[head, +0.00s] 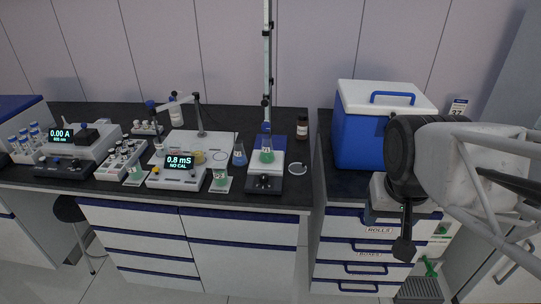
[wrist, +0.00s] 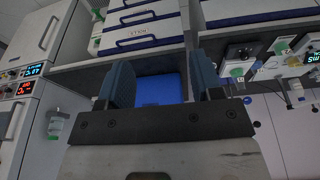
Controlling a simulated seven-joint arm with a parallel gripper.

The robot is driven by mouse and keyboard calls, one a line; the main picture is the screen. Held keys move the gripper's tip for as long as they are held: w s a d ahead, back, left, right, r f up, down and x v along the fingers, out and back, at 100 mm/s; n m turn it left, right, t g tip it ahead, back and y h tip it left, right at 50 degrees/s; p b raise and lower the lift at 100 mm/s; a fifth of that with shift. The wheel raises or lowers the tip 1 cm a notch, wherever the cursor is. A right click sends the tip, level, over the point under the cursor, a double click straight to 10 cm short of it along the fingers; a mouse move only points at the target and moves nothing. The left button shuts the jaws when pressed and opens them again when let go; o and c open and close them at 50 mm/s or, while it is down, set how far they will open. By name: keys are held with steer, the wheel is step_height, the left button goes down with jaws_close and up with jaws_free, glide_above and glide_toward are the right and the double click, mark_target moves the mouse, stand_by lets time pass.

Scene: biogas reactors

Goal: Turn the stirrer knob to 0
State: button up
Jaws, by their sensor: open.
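The stirrer (head: 265,184) stands on the dark bench at centre, a pale flat unit with a dark front panel. Small knobs show on that panel, but their marks are too small to read. A flask of green liquid (head: 267,155) stands on its top plate. In the wrist view, which looks upside down, the stirrer's dark front (wrist: 243,53) shows at the right, outside the fingers. My gripper (head: 404,248) is at the right, in front of the drawer cabinet, well away from the stirrer. In the wrist view my gripper (wrist: 161,65) has its two fingers apart with nothing held.
A blue cooler with white lid (head: 390,98) stands on the right bench behind my arm. A meter reading 0.8 mS (head: 180,163) and a green beaker (head: 220,177) stand left of the stirrer. A clear dish (head: 298,169) lies to its right. A gap separates the benches.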

steer(key=w+a, duration=0.4)
steer(key=w, duration=0.6)
steer(key=t, duration=0.2)
glide_toward(264, 176)
steer(key=f, duration=0.1)
steer(key=shift+w+a+f+m, duration=0.1)
steer(key=shift+w+a+m, duration=0.05)
steer(key=shift+w+m, duration=0.25)
steer(key=shift+x, duration=3.9)
steer(key=shift+s, duration=0.1)
steer(key=shift+c, duration=0.4)
